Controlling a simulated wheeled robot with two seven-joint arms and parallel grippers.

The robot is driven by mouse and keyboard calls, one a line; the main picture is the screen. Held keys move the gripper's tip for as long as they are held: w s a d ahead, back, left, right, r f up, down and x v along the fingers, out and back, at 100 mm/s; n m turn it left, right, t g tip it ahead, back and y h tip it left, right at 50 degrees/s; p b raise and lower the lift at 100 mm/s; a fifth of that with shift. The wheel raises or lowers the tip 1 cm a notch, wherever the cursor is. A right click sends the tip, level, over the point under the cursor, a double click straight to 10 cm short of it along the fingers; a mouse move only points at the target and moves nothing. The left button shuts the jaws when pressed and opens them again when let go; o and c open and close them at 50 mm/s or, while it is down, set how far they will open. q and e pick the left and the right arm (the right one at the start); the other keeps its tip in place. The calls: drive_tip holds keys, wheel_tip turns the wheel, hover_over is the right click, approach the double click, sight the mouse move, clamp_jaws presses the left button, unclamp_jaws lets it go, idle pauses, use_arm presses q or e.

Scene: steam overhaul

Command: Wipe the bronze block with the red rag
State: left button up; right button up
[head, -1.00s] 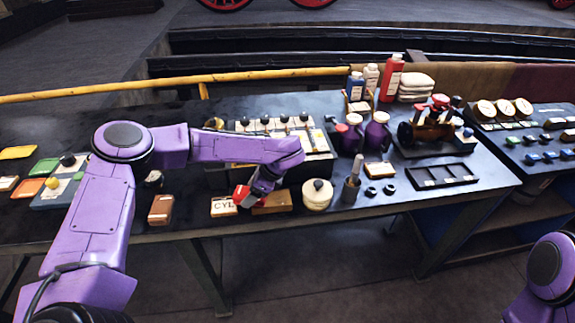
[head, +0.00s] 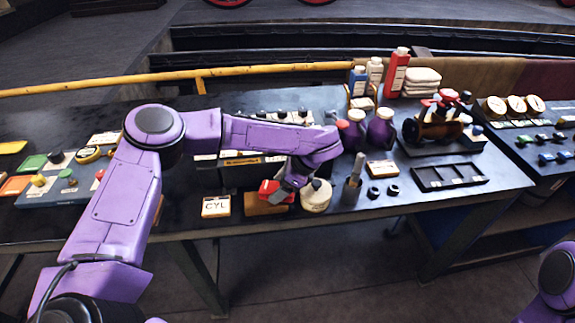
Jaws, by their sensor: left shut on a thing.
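The bronze block (head: 258,208), a flat brown-orange piece, lies near the table's front edge, between the CYL sign and a round cream pot. The red rag (head: 268,187) is bunched at my left gripper (head: 281,189), which is shut on it. Gripper and rag are over the right part of the block and appear to touch its top, though exact contact is hard to tell. The rag and gripper hide some of the block. My right gripper is out of view; only a bit of that arm shows at the lower right.
The CYL sign (head: 216,207) stands left of the block. The cream pot (head: 316,196) is close on the right, beside a grey-handled tool (head: 353,180) in a holder. Purple cans (head: 380,128) and a model engine (head: 436,122) stand farther right.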

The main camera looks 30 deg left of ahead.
use_arm(q)
drive_tip(key=shift+w+d+f, duration=0.1)
drive_tip(key=shift+w+d, duration=0.1)
drive_tip(key=shift+d, duration=0.2)
drive_tip(key=shift+w+d+r+p, duration=0.1)
drive_tip(key=shift+w+r+p, duration=0.1)
drive_tip(key=shift+r, duration=0.25)
drive_tip(key=shift+w+d+r+p, duration=0.1)
drive_tip(key=shift+r+p, duration=0.05)
drive_tip(key=shift+r, duration=0.25)
drive_tip(key=shift+s+a+r+p, duration=0.15)
drive_tip(key=shift+r+p, duration=0.4)
drive_tip(key=shift+r, duration=0.7)
wheel_tip(320, 180, up, 2)
drive_tip(key=shift+r+p, duration=0.1)
drive_tip(key=shift+p, duration=0.45)
drive_tip(key=shift+r, duration=0.7)
